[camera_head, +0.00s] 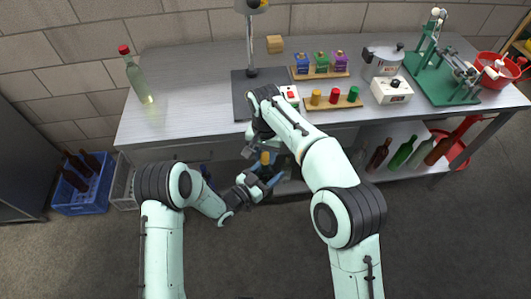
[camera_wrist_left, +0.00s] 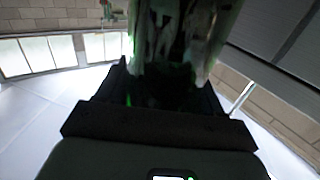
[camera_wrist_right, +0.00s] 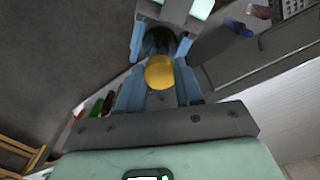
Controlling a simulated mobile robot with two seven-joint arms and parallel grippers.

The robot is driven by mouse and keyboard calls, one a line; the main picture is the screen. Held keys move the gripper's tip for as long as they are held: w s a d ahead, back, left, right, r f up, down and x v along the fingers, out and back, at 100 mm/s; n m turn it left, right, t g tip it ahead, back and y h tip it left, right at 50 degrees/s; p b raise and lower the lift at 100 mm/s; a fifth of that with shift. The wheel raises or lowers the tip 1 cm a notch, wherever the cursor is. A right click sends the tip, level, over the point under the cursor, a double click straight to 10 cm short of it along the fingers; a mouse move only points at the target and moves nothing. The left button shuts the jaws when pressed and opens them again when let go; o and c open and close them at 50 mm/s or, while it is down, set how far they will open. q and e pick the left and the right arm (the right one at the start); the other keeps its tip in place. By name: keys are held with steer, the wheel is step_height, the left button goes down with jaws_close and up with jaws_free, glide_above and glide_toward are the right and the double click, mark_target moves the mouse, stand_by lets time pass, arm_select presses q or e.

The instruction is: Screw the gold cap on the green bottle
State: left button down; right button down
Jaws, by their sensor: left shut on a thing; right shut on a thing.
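My left gripper (camera_head: 266,178) is in front of the bench and shut on the green bottle (camera_wrist_left: 180,45). The glass looks dark green between its fingers in the left wrist view. My right gripper (camera_wrist_right: 160,88) is shut on the gold cap (camera_wrist_right: 160,72), between its blue fingers. The cap also shows in the head view (camera_head: 265,157), just above my left gripper. In the right wrist view, a dark round shape lies beyond the cap, close to my left gripper. I cannot tell whether the cap touches the bottle's mouth. Most of the bottle is hidden by the arms.
A board (camera_head: 345,103) with gold, red and green pieces stands near the bench's front edge. A red-capped bottle (camera_head: 137,78) stands at left. Bottles lie on the lower shelf.

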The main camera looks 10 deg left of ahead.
steer(key=c, duration=0.7)
jaws_free()
steer(key=shift+o, duration=0.2)
step_height(320, 180, up, 12)
stand_by(0.3)
